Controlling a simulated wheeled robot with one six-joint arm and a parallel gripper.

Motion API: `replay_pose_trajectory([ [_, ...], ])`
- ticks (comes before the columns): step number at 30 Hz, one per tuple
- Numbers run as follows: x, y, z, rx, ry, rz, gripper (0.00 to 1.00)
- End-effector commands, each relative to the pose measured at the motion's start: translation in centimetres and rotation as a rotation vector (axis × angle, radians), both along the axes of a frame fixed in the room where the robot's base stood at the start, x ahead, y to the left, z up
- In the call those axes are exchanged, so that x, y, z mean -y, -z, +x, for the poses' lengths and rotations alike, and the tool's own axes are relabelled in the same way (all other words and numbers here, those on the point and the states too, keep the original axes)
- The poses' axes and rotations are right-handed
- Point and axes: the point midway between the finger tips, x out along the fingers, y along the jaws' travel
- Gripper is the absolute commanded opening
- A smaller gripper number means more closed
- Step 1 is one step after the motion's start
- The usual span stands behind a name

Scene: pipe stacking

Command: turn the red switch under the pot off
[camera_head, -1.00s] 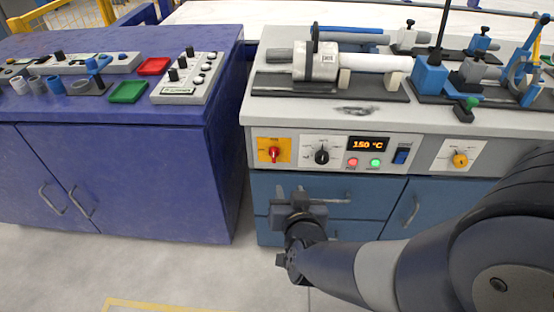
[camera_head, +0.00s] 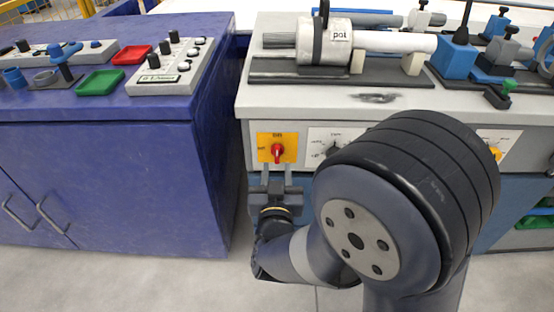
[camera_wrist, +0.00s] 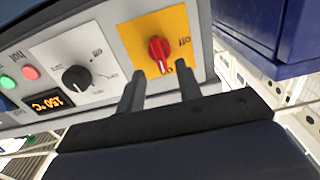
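The red switch (camera_head: 278,151) is a knob on a yellow plate on the front panel, below the white cylinder labelled "pot" (camera_head: 325,45). Its handle looks upright in the head view, with a label above it and one at its left. In the wrist view, the red switch (camera_wrist: 158,52) has the word "off" at its side. My gripper (camera_head: 277,172) is just below the switch, fingers pointing up at the plate. In the wrist view, my gripper (camera_wrist: 160,68) has its fingers apart and empty, one toward each side of the knob. I cannot tell whether they touch it.
A black dial (camera_wrist: 76,78) is beside the yellow plate, then a lit display (camera_wrist: 52,102) reading 150 °C and red and green buttons. A blue cabinet (camera_head: 110,175) with trays on top stands at the left, across a narrow gap. My arm covers much of the panel in the head view.

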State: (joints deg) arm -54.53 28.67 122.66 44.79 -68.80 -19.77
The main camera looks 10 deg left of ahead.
Motion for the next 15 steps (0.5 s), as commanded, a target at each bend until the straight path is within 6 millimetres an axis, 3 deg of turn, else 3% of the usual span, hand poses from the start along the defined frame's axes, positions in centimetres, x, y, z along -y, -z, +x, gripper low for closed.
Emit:
replay_pose_trajectory([
  [6,-0.8,0.1,3.5,0.001,0.002,0.001,0.34],
  [15,-1.1,0.0,4.8,0.0,0.0,0.0,0.34],
])
